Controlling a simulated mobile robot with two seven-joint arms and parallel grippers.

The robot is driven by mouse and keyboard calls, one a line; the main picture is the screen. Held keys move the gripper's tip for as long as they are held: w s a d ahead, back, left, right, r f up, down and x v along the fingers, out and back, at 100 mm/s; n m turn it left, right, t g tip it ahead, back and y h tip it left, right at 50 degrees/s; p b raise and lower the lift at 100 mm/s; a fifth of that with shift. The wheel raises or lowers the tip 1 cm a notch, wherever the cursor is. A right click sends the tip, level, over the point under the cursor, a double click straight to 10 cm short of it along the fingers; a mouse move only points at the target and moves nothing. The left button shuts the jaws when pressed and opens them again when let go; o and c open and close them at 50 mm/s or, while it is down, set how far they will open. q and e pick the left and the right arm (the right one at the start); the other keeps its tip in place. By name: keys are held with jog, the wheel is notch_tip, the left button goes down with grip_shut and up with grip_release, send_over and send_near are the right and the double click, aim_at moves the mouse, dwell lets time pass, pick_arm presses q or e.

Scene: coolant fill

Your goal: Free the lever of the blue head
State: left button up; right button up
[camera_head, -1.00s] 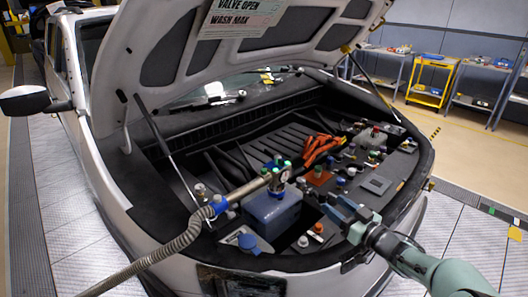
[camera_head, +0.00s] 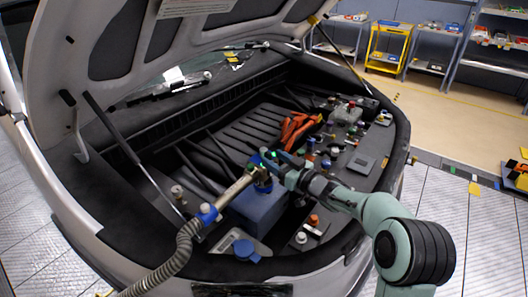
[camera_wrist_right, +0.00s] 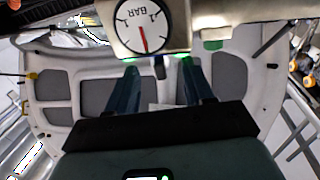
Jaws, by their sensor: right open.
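The blue head (camera_head: 262,186) sits on the blue reservoir (camera_head: 255,208) in the open front bay, joined to a metal tube. My right gripper (camera_head: 272,160) is right at the head and partly covers it. In the right wrist view the right gripper (camera_wrist_right: 160,78) is open, its two dark blue fingers apart. A narrow dark piece (camera_wrist_right: 158,68), possibly the lever, shows between the fingers; I cannot tell if they touch it. A silver body with a round BAR gauge (camera_wrist_right: 143,27) is just beyond the fingertips. My left gripper is not in view.
A grey corrugated hose (camera_head: 172,262) runs from the tube over the front left edge. Orange cables (camera_head: 297,127) and several caps lie behind and right of the reservoir. The raised hood (camera_head: 100,60) hangs above, held by struts.

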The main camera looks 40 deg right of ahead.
aim_at(266, 155)
jog(key=w, duration=0.5)
jog(key=shift+a+p, duration=0.3)
jog(key=shift+p, duration=0.05)
grip_shut()
